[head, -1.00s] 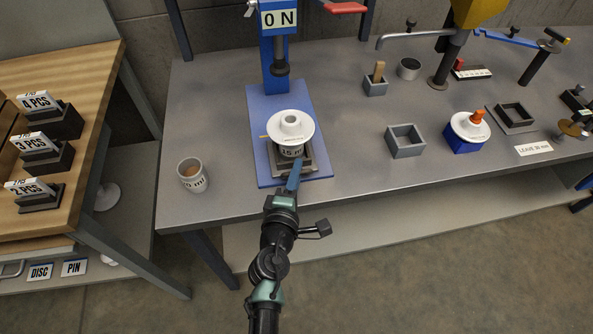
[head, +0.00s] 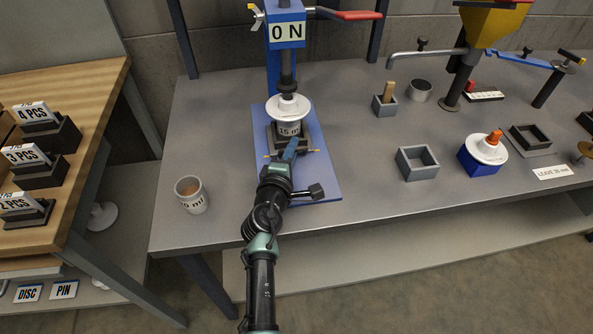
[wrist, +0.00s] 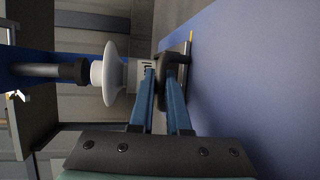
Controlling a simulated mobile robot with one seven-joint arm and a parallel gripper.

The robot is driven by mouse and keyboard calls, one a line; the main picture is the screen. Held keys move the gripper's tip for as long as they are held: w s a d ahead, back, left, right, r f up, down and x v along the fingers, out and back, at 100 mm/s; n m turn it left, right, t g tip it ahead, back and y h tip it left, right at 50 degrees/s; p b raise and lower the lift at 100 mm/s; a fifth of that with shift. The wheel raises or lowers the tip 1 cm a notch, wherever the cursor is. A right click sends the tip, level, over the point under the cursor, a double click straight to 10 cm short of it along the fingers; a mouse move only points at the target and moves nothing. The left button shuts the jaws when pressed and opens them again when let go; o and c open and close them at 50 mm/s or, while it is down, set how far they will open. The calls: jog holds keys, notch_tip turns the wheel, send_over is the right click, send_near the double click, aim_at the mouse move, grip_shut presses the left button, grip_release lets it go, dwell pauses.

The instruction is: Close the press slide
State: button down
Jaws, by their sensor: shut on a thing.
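The press (head: 286,60) has a blue column, a blue base plate (head: 322,180) and a dark vertical ram (head: 287,85). The dark slide (head: 309,140) sits on the base plate and carries a cup marked "15" (head: 289,129) with a white disc insulator (head: 288,106) on top. The disc is directly below the ram, touching or very near it. My gripper (head: 291,146) is at the slide's front. In the wrist view my gripper (wrist: 163,85) is shut on a dark part of the slide (wrist: 176,66), beside the white disc (wrist: 112,73); the grip is partly hidden.
A cup (head: 191,195) stands on the bench left of the press. A grey open box (head: 417,163) and a blue block with a white disc (head: 484,155) stand to the right. A red lever (head: 348,15) sticks out at the press top.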

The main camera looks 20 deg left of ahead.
jog(key=shift+w+a+f, duration=0.1)
jog(key=shift+w+a, duration=0.55)
jog(key=shift+w, duration=0.1)
jog(key=c, duration=1.2)
grip_release()
jog(key=shift+o, duration=0.2)
jog(key=shift+d, duration=0.1)
jog(key=p+v, duration=0.1)
jog(key=v, duration=0.5)
jog(key=p+v, duration=0.1)
jog(key=v, duration=0.6)
jog(key=shift+r, duration=0.2)
